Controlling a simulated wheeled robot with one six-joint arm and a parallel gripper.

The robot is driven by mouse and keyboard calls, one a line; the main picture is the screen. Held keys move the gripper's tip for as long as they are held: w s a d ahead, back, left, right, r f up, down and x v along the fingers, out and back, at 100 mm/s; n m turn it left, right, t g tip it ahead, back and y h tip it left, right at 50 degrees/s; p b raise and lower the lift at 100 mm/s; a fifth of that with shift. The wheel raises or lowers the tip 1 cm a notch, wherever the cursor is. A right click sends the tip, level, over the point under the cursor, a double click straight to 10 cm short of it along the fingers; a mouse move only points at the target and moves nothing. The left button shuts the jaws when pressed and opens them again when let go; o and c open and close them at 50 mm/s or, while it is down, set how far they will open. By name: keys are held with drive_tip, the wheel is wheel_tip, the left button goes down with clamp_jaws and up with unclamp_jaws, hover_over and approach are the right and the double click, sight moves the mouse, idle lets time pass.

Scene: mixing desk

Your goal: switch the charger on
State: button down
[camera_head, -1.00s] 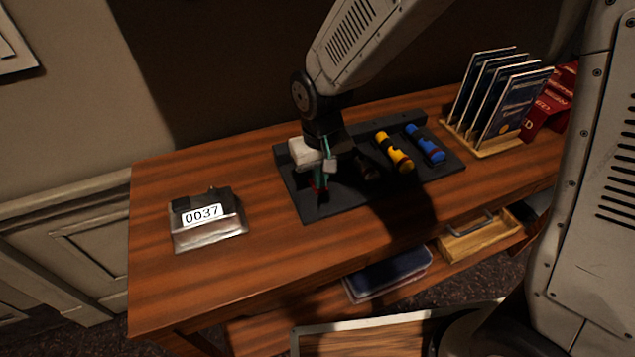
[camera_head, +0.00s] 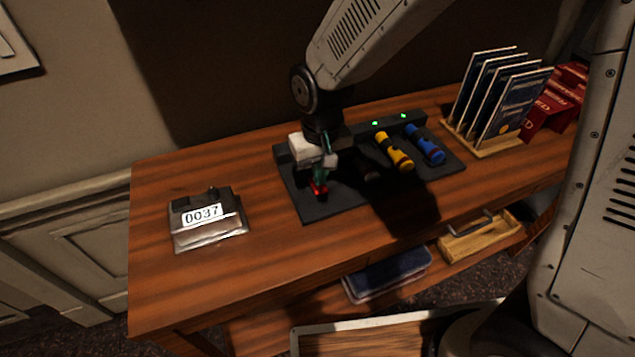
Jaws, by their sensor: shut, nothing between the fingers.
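The charger (camera_head: 340,205) is a flat black board with a raised bar along its back, lying on the wooden desk. Two small green lights glow on the bar. A yellow battery (camera_head: 394,151) and a blue battery (camera_head: 425,144) lie on the charger's right part. A dark cylinder (camera_head: 369,170) is partly hidden behind my gripper.
A device labelled 0037 (camera_head: 207,219) sits on the desk's left. A wooden rack with upright blue cards (camera_head: 517,107) and red boxes (camera_head: 557,103) stand at the back right. A wooden tray (camera_head: 480,238) and dark blue books (camera_head: 388,272) lie on the lower shelf. The desk's front is clear.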

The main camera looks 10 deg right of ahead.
sight(320, 189)
wheel_tip(320, 189, up, 5)
drive_tip(key=shift+r, duration=0.1)
idle(0.5)
idle(0.3)
drive_tip(key=s+d+r+m, duration=0.1)
drive_tip(key=s+d+r, duration=0.6)
drive_tip(key=s+d, duration=0.2)
drive_tip(key=s+d+r+m+t, duration=0.1)
drive_tip(key=s+d+r+m, duration=0.1)
drive_tip(key=s+d+r, duration=0.4)
drive_tip(key=s+d, duration=0.4)
drive_tip(key=d, duration=0.1)
drive_tip(key=shift+s+d+r, duration=0.3)
drive_tip(key=shift+d+r, duration=0.05)
drive_tip(key=shift+d, duration=0.05)
